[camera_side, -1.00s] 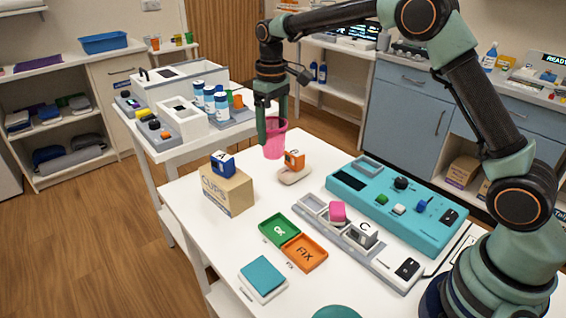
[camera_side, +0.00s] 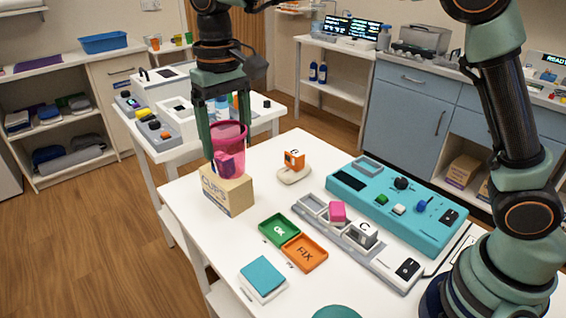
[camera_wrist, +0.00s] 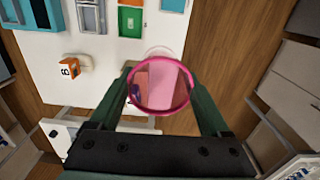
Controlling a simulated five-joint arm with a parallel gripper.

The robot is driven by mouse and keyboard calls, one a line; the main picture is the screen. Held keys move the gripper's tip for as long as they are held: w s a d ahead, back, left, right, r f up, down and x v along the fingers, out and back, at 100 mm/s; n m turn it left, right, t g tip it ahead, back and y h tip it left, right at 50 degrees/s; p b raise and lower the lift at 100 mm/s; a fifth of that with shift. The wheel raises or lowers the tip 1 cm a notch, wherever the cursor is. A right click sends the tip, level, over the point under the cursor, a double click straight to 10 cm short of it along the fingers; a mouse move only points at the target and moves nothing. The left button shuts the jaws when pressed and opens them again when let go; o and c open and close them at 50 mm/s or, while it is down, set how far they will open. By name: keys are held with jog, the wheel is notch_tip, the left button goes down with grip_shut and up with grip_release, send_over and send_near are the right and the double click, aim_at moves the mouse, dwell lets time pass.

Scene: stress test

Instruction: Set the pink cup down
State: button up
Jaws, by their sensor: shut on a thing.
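The pink cup (camera_side: 230,133) is see-through and upright between the fingers of my gripper (camera_side: 226,148). In the wrist view the cup's round rim (camera_wrist: 158,110) faces the camera, with a finger of my gripper (camera_wrist: 158,85) on each side. My gripper is shut on the cup. The cup hangs at the cardboard box marked CUPS (camera_side: 227,192), on the white table. A dark cube (camera_side: 227,163) on the box shows purple through the cup's wall. I cannot tell whether the cup touches the cube or the box.
An orange cube (camera_side: 294,160) sits on a pale stand right of the box. Green (camera_side: 278,229) and orange (camera_side: 304,254) trays lie in front. A grey rack (camera_side: 375,257) and teal panel (camera_side: 400,215) fill the right. Bare table lies between the box and the trays.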

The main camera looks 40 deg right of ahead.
jog(key=shift+s+a+f, duration=0.4)
jog(key=shift+s+a, duration=0.15)
jog(key=shift+a, duration=0.05)
jog(key=shift+s+a+f, duration=0.35)
jog(key=shift+s+a, duration=0.2)
jog(key=shift+w+f, duration=0.1)
jog(key=shift+f, duration=9.2)
jog(key=shift+f, duration=0.15)
jog(key=o, duration=1.2)
jog(key=shift+o, duration=0.2)
